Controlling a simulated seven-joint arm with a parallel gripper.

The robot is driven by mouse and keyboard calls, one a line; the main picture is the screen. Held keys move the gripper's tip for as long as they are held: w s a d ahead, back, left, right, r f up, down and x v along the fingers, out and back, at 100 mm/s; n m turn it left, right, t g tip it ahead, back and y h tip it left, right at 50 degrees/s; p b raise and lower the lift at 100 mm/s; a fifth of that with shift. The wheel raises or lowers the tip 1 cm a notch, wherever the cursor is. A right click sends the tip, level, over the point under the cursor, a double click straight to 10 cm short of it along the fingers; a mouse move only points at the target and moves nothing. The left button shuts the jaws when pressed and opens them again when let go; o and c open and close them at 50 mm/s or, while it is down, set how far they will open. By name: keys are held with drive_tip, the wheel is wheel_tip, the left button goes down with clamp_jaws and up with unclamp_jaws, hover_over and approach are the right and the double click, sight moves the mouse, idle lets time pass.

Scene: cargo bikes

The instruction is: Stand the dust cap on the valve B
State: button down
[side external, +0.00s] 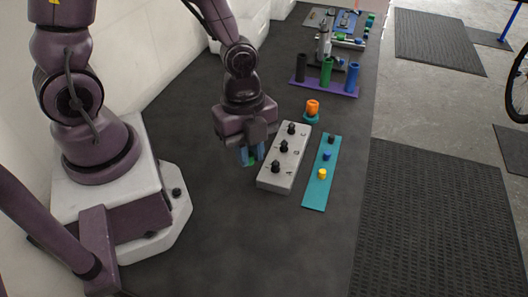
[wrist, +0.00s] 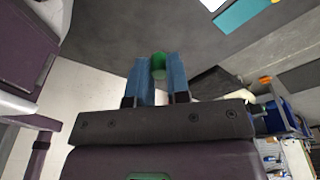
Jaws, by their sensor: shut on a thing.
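My gripper (side external: 250,156) has blue fingers and is shut on a small green dust cap (wrist: 158,64), which sits between the fingertips in the wrist view. In the side view a bit of green shows at the fingers. The gripper is to the left of a light grey block (side external: 270,184) and apart from it. Three black valves stand in a row on the block: a far one (side external: 291,129), a middle one (side external: 284,146) and a near one (side external: 276,167). Small letters beside them are too small to read surely. No cap shows on them.
A teal strip (side external: 315,195) right of the block carries a yellow cap (side external: 322,174), a blue cap (side external: 326,156) and a dark cap (side external: 331,140). An orange piece (side external: 312,106) stands behind. Farther back is a purple rack (side external: 305,85) with upright cylinders. The near dark mat is clear.

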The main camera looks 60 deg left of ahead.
drive_tip(key=w+a+n, duration=0.2)
drive_tip(key=w, duration=0.2)
drive_tip(key=w+a+f+n, duration=0.1)
drive_tip(key=w+a, duration=0.2)
drive_tip(key=w, duration=0.1)
drive_tip(key=w+a+f+n+t, duration=0.1)
drive_tip(key=w+a+n, duration=0.1)
drive_tip(key=w+a, duration=0.1)
drive_tip(key=shift+w+a+n, duration=0.1)
drive_tip(key=shift+w+n, duration=0.2)
drive_tip(key=shift+w, duration=0.2)
drive_tip(key=shift+f, duration=2)
drive_tip(key=shift+f, duration=0.9)
drive_tip(key=c, duration=1)
unclamp_jaws()
